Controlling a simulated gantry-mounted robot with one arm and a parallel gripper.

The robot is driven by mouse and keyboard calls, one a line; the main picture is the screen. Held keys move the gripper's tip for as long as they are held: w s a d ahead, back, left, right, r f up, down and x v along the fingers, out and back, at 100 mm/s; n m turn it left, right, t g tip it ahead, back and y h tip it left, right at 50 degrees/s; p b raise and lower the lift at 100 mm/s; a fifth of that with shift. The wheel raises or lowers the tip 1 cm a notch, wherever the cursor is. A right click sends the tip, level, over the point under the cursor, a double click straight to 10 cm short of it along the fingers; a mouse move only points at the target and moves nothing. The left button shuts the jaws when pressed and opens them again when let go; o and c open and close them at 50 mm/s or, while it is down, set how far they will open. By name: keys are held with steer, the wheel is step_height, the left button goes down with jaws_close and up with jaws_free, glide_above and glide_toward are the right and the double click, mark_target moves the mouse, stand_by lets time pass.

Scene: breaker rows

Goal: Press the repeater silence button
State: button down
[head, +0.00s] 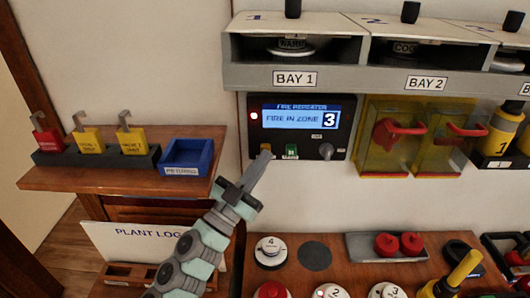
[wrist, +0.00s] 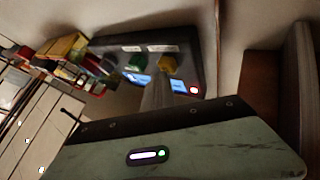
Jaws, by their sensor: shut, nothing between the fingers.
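The fire repeater panel (head: 300,101) hangs on the wall under BAY 1, its screen (head: 292,118) reading "FIRE IN ZONE 3". A red lamp (head: 253,116) glows at its left. Along its lower edge are a yellow button (head: 265,147), a green button (head: 291,152) and a grey knob (head: 326,151); their small labels are unreadable. My gripper (head: 266,154) is shut and empty, its tip just at or below the yellow button and partly covering it. In the wrist view the panel appears upside down, with the yellow button (wrist: 168,65) and green button (wrist: 135,63) near my fingertips (wrist: 158,84). I cannot tell whether they touch.
Yellow clear covers with red handles (head: 387,131) are right of the panel. A wooden desk (head: 330,258) below carries round numbered pieces and a grey tray (head: 358,247).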

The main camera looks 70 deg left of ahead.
steer(key=shift+a, duration=0.15)
steer(key=shift+w+a, duration=0.2)
steer(key=shift+a, duration=0.05)
steer(key=shift+s+p, duration=0.1)
steer(key=shift+p, duration=0.25)
steer(key=shift+s+d, duration=0.15)
steer(key=shift+d, duration=0.2)
steer(key=shift+d+p, duration=0.1)
steer(key=shift+p, duration=0.25)
steer(key=d+p, duration=0.1)
steer(key=s+d+p, duration=0.1)
steer(key=d, duration=0.1)
steer(key=s+d+p, duration=0.1)
steer(key=d, duration=0.1)
steer(key=shift+s+d, duration=0.15)
steer(key=shift+s, duration=0.05)
stand_by(0.8)
